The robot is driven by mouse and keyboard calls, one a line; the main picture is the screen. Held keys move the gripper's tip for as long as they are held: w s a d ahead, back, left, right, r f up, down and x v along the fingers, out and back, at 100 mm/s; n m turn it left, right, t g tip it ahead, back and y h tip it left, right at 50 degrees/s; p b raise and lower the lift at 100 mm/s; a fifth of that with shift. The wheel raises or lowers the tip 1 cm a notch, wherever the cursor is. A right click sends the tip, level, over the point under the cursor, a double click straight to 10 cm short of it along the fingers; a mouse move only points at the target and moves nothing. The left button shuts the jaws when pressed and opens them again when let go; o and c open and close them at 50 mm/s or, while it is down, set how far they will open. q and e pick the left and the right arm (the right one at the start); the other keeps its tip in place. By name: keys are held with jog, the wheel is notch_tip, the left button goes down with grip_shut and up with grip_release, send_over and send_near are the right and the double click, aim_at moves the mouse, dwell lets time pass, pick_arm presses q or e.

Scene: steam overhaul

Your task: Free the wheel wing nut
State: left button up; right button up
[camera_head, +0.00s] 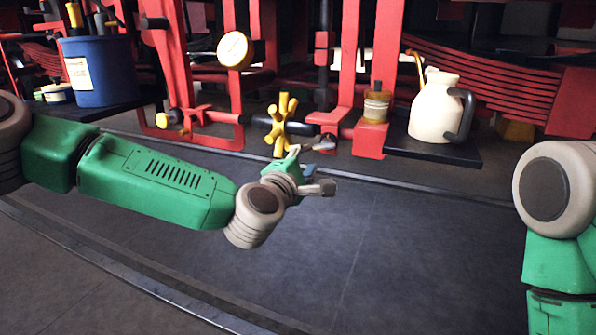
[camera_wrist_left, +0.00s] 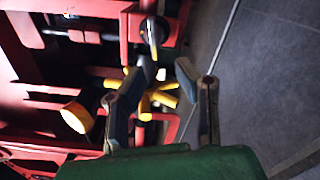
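The wheel wing nut (camera_head: 281,122) is a yellow star-shaped handwheel with several stubby arms, on the front of the red frame. It also shows in the left wrist view (camera_wrist_left: 158,97), beyond and partly behind the fingers. My left gripper (camera_head: 324,167) is just in front of it, slightly lower and to its right. Its two fingers (camera_wrist_left: 167,68) are apart with nothing visible held between them. Whether a finger touches the wheel I cannot tell. My right arm shows at the right edge of the head view, but its gripper is out of view.
A round yellow knob (camera_head: 163,119) sits left of the wheel. A gauge (camera_head: 235,50) is above it. A blue bucket (camera_head: 99,71) stands on a shelf at left. A cream jug (camera_head: 436,107) stands on a dark shelf (camera_head: 470,155) at right. The floor in front is clear.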

pick_arm(q)
jog(key=v, duration=0.5)
jog(key=shift+s+a, duration=0.1)
jog(key=shift+s, duration=0.25)
jog(key=shift+f, duration=0.15)
